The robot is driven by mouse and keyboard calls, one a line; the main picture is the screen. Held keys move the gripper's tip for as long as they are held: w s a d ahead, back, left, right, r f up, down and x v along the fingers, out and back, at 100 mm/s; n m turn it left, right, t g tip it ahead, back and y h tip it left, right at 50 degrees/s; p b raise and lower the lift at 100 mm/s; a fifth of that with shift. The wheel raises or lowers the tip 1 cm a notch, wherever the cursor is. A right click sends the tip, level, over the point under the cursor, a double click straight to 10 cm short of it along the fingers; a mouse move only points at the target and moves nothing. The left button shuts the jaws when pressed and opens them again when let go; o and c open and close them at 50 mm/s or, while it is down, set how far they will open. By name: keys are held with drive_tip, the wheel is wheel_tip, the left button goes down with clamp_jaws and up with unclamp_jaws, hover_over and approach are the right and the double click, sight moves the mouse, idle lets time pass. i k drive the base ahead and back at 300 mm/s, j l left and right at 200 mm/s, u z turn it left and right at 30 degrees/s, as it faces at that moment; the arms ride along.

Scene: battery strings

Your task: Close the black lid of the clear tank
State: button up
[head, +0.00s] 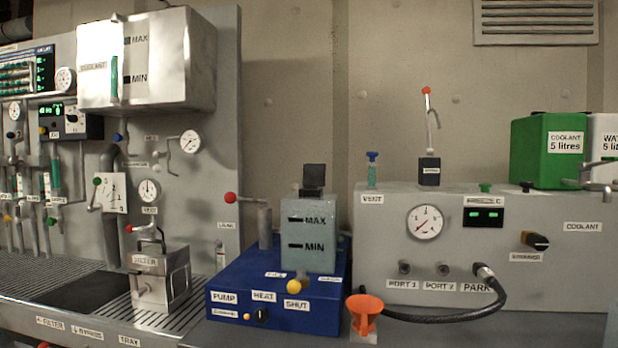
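The clear tank (309,232) stands on a blue unit in the middle of the head view. It is a pale, greyish see-through box with MAX and MIN marks on its front. Its black lid (314,176) stands up above the back of the tank's top, so it looks open. A small dark part shows at the foot of the lid; I cannot tell whether it is the opening or the hinge. My gripper is not in view.
The blue unit (238,297) has a yellow knob (294,286) below the tank. A red-tipped lever (231,197) stands left of the tank. An orange funnel (364,308) and black hose (440,317) are to the right. A grey cabinet (385,275) stands behind them.

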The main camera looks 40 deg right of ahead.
sight(314, 174)
drive_tip(key=i+j, duration=0.2)
drive_tip(key=i+j+z, duration=0.15)
drive_tip(key=j, duration=0.3)
drive_tip(key=i+j, duration=0.25)
drive_tip(key=i+j+z, duration=0.1)
drive_tip(key=j, duration=0.3)
drive_tip(key=i+j+z, duration=0.1)
drive_tip(key=i+j, duration=0.3)
drive_tip(key=j, duration=0.3)
